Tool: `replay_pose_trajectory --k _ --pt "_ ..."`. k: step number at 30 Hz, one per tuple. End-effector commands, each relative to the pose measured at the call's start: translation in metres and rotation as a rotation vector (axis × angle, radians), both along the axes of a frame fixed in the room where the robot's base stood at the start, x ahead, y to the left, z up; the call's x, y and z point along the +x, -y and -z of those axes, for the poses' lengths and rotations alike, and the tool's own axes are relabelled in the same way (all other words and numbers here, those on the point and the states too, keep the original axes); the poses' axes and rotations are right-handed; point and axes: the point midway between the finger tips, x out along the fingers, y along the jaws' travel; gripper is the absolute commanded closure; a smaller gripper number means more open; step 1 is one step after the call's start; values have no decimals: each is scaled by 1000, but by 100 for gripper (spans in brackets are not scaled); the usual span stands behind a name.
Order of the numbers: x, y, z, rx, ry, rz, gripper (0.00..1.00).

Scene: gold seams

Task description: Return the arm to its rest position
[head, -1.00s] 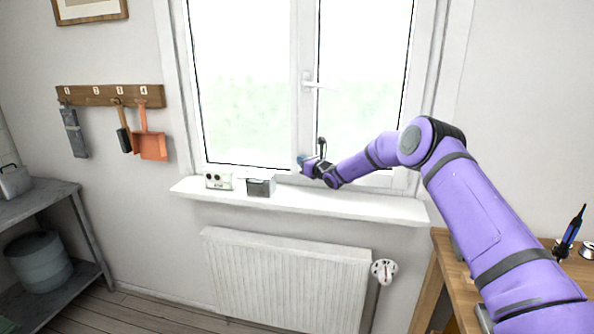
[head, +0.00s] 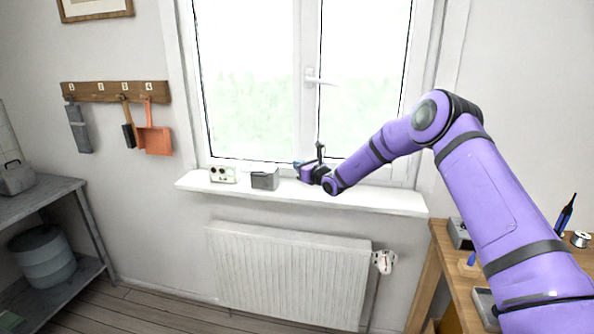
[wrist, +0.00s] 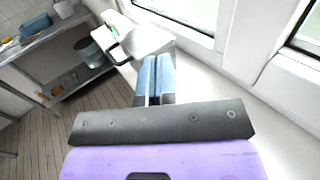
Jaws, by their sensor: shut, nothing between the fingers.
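My purple arm reaches in from the right in the head view. My gripper (head: 299,165) is just above the white window sill (head: 370,199), to the right of a small grey box (head: 265,179). In the wrist view my gripper (wrist: 156,60) shows its two blue fingers together with nothing between them. Beyond the fingertips a pale object with a dark handle-like loop (wrist: 138,38) stands on the sill; I cannot tell its exact gap from the fingers.
A white box with dark round marks (head: 222,175) sits on the sill's left part. The window frame (head: 312,110) is close behind my gripper. A radiator (head: 290,275) is below. A wooden bench (head: 440,262) with tools is at right, a grey shelf (head: 45,205) at left.

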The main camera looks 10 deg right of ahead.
Motion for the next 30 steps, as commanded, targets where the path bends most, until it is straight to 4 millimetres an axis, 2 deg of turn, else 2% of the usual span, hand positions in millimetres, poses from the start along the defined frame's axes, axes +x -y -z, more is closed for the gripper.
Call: replay_pose_trajectory --k 3,8,11,14,17,21,24,30 --pt "-16 -5 0 -1 -1 -1 100" --pt "-28 -9 0 -2 -1 -1 100" --pt "-33 -11 -8 -17 14 -14 100" --pt "-44 -17 -29 -65 55 -61 100" --pt "-64 -25 -62 -150 123 -142 100" --pt "-101 -35 -109 -298 230 -271 100" --pt "-131 -40 -137 -405 302 -361 100" --pt "-195 -40 -183 -624 434 -525 100"
